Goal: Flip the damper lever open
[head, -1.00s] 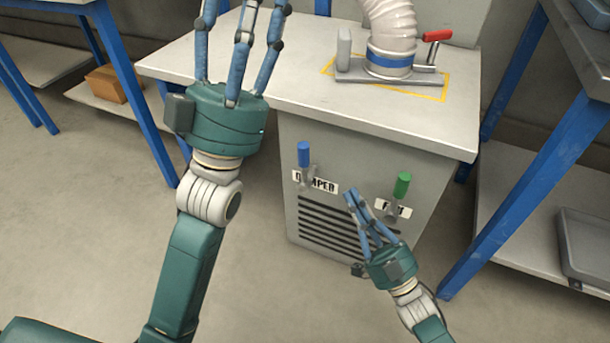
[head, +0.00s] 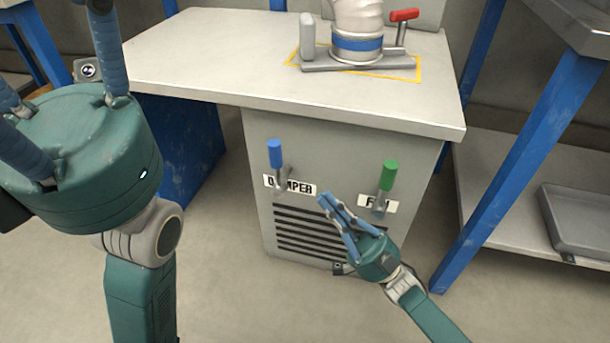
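The damper lever (head: 275,154) has a blue handle pointing up and stands on the front of the grey cabinet (head: 330,140), at the "DAMPER" label (head: 302,187). My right gripper (head: 328,203) is in front of the cabinet's vent slots, below and right of the damper lever and apart from it. Its fingers look close together and hold nothing visible; how far they are closed is unclear. My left gripper (head: 60,80) is large at the upper left, close to the camera, away from the lever. Its fingers are spread, with the tips cut off by the frame.
A fan lever (head: 389,176) with a green handle is right of the damper lever. On the worktop (head: 220,60) stand a hose (head: 357,18) with a blue band and a red-handled clamp (head: 404,15). A blue table leg (head: 515,180) and a grey tray (head: 580,222) are at right.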

